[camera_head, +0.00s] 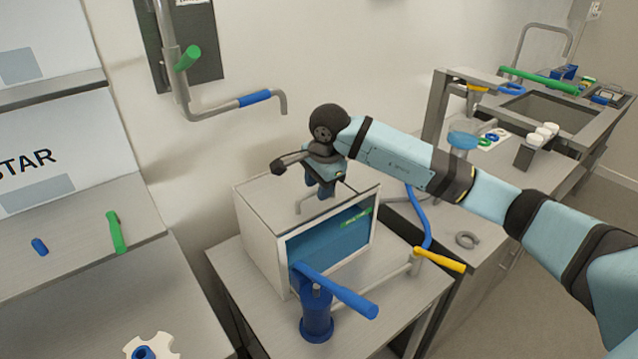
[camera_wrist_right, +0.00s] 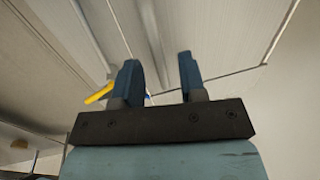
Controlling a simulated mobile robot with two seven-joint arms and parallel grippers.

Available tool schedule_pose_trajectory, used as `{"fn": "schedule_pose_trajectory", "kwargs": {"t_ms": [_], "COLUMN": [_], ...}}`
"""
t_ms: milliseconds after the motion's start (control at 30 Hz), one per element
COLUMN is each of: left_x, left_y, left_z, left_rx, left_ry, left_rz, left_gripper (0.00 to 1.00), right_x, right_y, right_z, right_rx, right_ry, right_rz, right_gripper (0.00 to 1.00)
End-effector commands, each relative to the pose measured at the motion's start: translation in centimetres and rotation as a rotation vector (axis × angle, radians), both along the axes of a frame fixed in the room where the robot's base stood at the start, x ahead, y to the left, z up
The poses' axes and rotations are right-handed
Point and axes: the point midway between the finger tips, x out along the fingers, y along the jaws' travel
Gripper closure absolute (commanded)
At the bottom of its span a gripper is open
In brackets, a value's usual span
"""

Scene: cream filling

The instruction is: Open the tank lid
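The tank (camera_head: 262,240) is a pale box with a window on its front, showing blue inside, and a grey lid (camera_head: 262,196) on top. The lid lies flat and looks shut. A thin grey lid handle (camera_head: 303,203) rises from it. My right gripper (camera_head: 320,193) points down just above the lid, close by the handle. In the right wrist view my right gripper (camera_wrist_right: 158,65) has its two blue fingers apart. Pale bars run behind the fingers; whether the handle is between them I cannot tell. My left gripper is in neither view.
A blue-handled lever (camera_head: 340,293) on a blue valve (camera_head: 317,320) stands before the tank. A pipe with a yellow handle (camera_head: 440,260) is to its right. A wall pipe with a blue grip (camera_head: 254,97) hangs behind. Shelves (camera_head: 75,225) are at left.

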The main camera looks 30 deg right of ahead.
Motion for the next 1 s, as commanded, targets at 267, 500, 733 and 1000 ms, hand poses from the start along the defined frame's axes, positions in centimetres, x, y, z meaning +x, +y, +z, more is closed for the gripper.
{"fn": "schedule_pose_trajectory", "kwargs": {"t_ms": [267,500,733,1000], "left_x": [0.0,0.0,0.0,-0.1], "left_y": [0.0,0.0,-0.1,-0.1], "left_z": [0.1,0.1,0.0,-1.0], "left_rx": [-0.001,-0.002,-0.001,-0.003], "left_ry": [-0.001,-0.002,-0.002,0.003], "left_rz": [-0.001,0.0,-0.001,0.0], "left_gripper": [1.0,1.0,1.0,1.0], "right_x": [0.0,0.0,0.0,0.1], "right_y": [0.0,0.0,-0.1,-0.8], "right_z": [-0.1,-0.1,0.0,0.9], "right_rx": [0.0,0.0,0.011,0.118], "right_ry": [0.0,0.0,0.002,0.014], "right_rz": [0.0,0.0,0.0,-0.002], "right_gripper": [0.67,1.0,1.0,1.0]}}
